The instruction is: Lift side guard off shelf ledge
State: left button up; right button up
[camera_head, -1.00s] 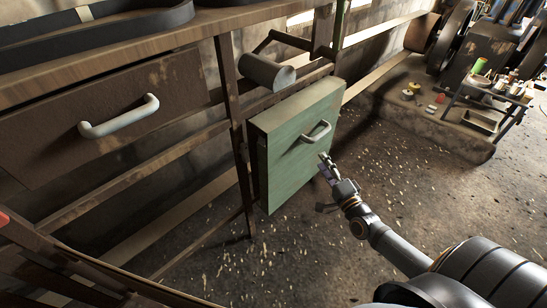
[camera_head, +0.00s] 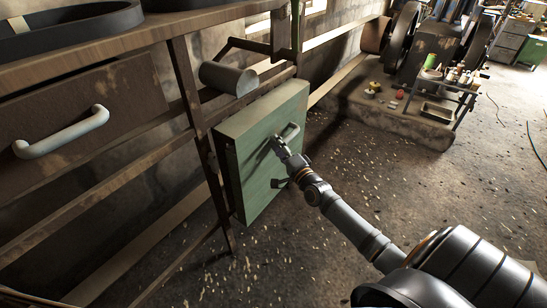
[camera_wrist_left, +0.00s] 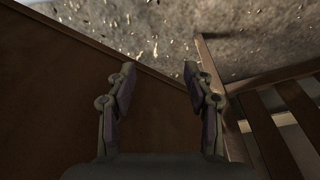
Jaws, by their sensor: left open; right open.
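The side guard (camera_head: 256,165) is a green box-like panel with a pale handle (camera_head: 289,134) on its front face. It hangs upright at the right end of the dark shelf frame. My right gripper (camera_head: 280,164) is open in front of the green face, with its upper finger close to the handle's lower end. I cannot tell whether it touches. My left gripper (camera_wrist_left: 160,68) shows only in the left wrist view, open and empty over a brown surface. The guard's back and its seat on the ledge are hidden.
A grey cylinder (camera_head: 228,78) on a bracket sits just above the guard. A brown drawer (camera_head: 85,112) with a pale handle is at the left. Black belts (camera_head: 70,30) lie on the top shelf. A small tool stand (camera_head: 452,92) is at the back right. The floor right of the guard is clear.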

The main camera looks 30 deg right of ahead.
jog(key=shift+c, duration=0.3)
grip_shut()
jog(key=shift+r, duration=0.25)
